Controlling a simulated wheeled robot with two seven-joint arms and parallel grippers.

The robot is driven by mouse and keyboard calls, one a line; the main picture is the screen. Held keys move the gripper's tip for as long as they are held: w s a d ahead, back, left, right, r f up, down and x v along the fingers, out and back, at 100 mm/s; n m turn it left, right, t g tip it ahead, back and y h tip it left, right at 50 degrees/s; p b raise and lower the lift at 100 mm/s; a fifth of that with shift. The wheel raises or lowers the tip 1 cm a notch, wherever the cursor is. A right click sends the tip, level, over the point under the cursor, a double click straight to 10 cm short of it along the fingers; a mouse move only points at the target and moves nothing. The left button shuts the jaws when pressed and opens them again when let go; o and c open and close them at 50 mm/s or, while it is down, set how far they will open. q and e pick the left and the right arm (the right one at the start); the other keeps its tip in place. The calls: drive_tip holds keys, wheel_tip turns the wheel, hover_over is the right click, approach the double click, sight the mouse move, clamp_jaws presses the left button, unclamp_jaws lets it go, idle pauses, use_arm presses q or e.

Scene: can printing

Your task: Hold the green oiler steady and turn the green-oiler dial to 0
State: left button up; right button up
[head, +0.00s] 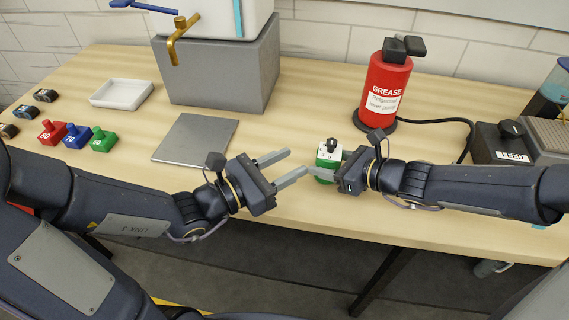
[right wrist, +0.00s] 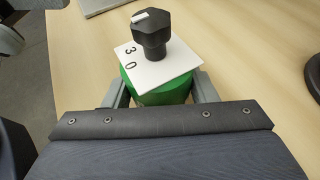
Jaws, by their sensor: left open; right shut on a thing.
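The green oiler (head: 327,164) stands on the table near its front edge, with a white top plate and a black dial. In the right wrist view the oiler (right wrist: 163,94) shows its white plate with the digits 3 and 0, and the black dial (right wrist: 152,34) has a white pointer mark turned away from those digits. My right gripper (head: 329,170) is shut on the oiler body, one finger on each side. My left gripper (head: 289,169) is open and empty, to the left of the oiler, its fingers pointing toward it.
A red grease can (head: 385,88) stands behind the oiler. A grey plate (head: 196,138) lies to the left. Red (head: 52,132), blue (head: 77,136) and green (head: 102,140) blocks and a white tray (head: 121,93) sit farther left. A feed box (head: 505,144) is at right.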

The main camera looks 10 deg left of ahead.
idle(0.3)
drive_tip(key=o, duration=1.3)
drive_tip(key=shift+c, duration=0.2)
drive_tip(key=shift+d, duration=0.1)
